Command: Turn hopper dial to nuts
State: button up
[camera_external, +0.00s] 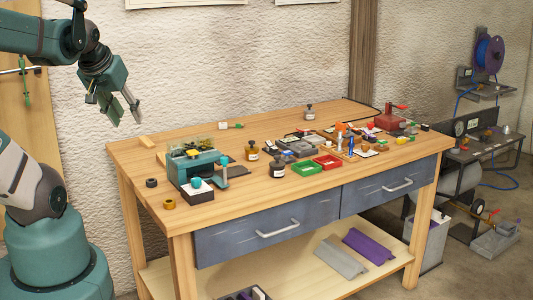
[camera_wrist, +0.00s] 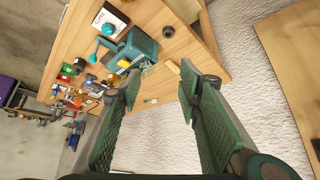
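The teal hopper machine (camera_external: 190,162) stands near the left end of the wooden workbench. At its front is a dark block with a white label and a round teal dial (camera_external: 196,182). In the wrist view the hopper machine (camera_wrist: 138,46) lies at upper left, with the teal dial (camera_wrist: 108,29) on its white label panel. The lettering is too small to read, so I cannot tell the dial's setting. My gripper (camera_external: 122,108) is in the air above and left of the bench, well apart from the machine. Its two fingers (camera_wrist: 160,82) are spread and empty.
The textured wall (camera_external: 220,60) stands behind the bench.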

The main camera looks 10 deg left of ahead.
jog(key=shift+w+d+g+p, duration=0.5)
jog(key=shift+w+d, duration=0.5)
jog(key=shift+w, duration=0.25)
jog(key=n+g+p, duration=0.3)
jog(key=g+p, duration=0.2)
jog(key=g, duration=0.1)
send_over(196, 179)
jog(key=shift+w+a+f, duration=0.1)
jog(key=shift+f, duration=3.5)
jog(key=shift+a+f, duration=0.1)
jog(key=shift+f, duration=3.5)
jog(key=shift+f, duration=0.1)
jog(key=shift+d+f, duration=0.1)
jog(key=shift+f, duration=3.65)
jog(key=shift+c, duration=0.3)
